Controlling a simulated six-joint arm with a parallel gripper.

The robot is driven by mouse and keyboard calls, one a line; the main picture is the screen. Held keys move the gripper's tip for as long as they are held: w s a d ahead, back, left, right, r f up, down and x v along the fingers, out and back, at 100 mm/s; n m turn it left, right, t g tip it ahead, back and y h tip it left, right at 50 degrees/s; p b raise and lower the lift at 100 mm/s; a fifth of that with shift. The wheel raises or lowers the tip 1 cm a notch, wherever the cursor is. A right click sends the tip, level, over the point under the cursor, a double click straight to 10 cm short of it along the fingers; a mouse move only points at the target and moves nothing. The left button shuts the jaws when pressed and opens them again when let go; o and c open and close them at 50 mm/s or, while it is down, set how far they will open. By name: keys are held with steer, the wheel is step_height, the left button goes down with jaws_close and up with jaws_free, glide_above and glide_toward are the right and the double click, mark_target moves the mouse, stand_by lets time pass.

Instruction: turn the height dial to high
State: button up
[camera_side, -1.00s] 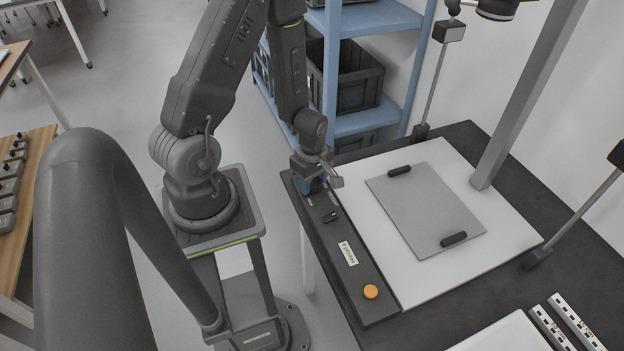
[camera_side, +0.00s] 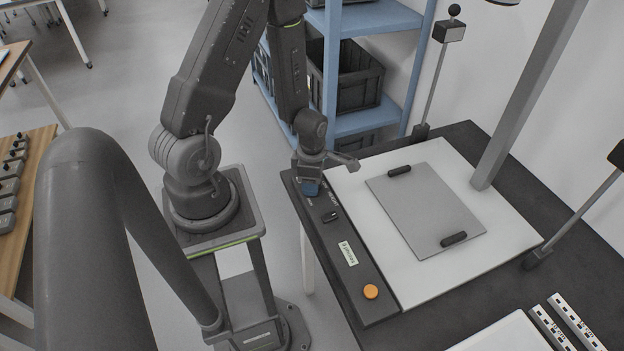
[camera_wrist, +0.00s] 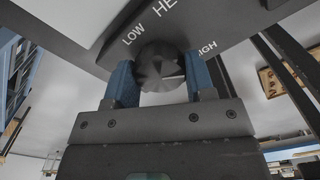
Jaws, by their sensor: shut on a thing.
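The height dial (camera_wrist: 158,68) is a dark, ridged round knob on the control panel (camera_side: 358,277). In the wrist view, the word LOW is printed to its left and HIGH to its right. My gripper (camera_wrist: 161,78) has a blue finger on each side of the dial and is shut on it. I cannot clearly tell which mark the dial points to. In the side view, my gripper (camera_side: 311,187) is at the panel's far end and hides the dial.
The panel also carries a black switch (camera_side: 330,216), a pale label (camera_side: 348,253) and an orange button (camera_side: 371,291). A grey plate (camera_side: 425,210) with two black grips lies on the white board (camera_side: 408,288). A grey post (camera_side: 530,95) rises behind it.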

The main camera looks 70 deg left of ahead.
stand_by(0.4)
steer(key=o, duration=0.9)
step_height(320, 180, up, 14)
steer(key=shift+f, duration=0.1)
stand_by(0.4)
steer(key=s+d+r+m+t, duration=0.1)
steer(key=d+r+m, duration=0.3)
steer(key=m, duration=0.6)
steer(key=s+d+r+m+t, duration=0.2)
steer(key=d+r+m, duration=0.2)
steer(key=r+m, duration=0.4)
steer(key=s+d+r+m+t, duration=0.2)
steer(key=d+r+m, duration=0.3)
steer(key=m, duration=0.6)
steer(key=shift+r+m+t, duration=0.3)
steer(key=shift+r+m, duration=0.1)
steer(key=shift+r, duration=0.25)
